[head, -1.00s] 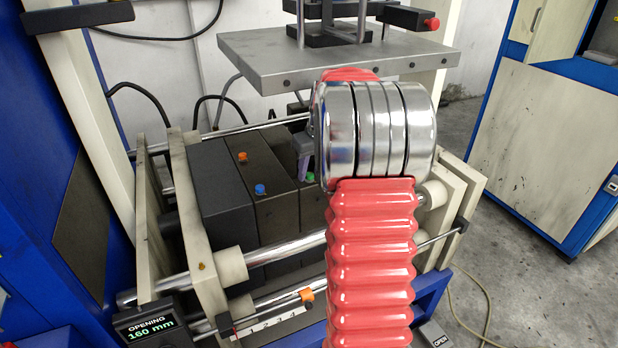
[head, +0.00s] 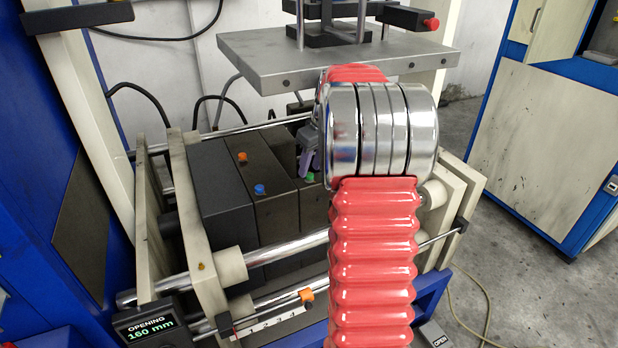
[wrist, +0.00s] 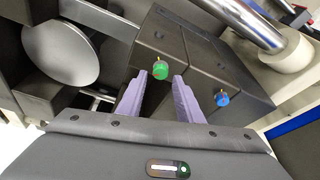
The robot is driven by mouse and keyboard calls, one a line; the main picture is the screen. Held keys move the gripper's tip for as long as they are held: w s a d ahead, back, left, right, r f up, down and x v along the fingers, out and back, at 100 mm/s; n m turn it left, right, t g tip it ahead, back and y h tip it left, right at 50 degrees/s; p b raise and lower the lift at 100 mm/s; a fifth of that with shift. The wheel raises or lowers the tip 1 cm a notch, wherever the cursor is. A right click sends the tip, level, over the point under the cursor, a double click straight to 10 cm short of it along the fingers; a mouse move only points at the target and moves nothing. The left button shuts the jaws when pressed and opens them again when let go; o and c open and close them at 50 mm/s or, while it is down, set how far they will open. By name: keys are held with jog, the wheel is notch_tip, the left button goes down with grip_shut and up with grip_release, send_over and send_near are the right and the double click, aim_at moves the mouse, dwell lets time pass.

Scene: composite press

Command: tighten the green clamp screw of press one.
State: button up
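The green clamp screw (wrist: 160,71) sits on top of a dark block of the press. In the head view the green screw (head: 310,177) is just visible beside my arm. My gripper (wrist: 163,80) has two purple fingers standing apart, one on each side of the green screw in the wrist picture. Nothing is held between them. Whether the fingertips are level with the screw or above it I cannot tell. In the head view my gripper (head: 307,165) is partly hidden by my arm.
A blue screw (wrist: 222,98) is close to the right finger; it also shows in the head view (head: 260,190). An orange screw (head: 242,157) is farther left. A grey plate (head: 270,62) hangs above the blocks. A display (head: 150,330) reads opening 160 mm.

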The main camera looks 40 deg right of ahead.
jog(key=shift+n, duration=0.5)
jog(key=shift+f, duration=0.1)
jog(key=shift+f, duration=1.15)
jog(key=shift+c, duration=0.6)
jog(key=c, duration=0.7)
jog(key=shift+o, duration=0.2)
jog(key=m+h, duration=0.1)
jog(key=m, duration=0.5)
jog(key=shift+a, duration=0.15)
jog(key=shift+m+g+h, duration=0.3)
jog(key=shift+m+h, duration=0.2)
jog(key=shift+m, duration=0.5)
jog(key=shift+w, duration=0.1)
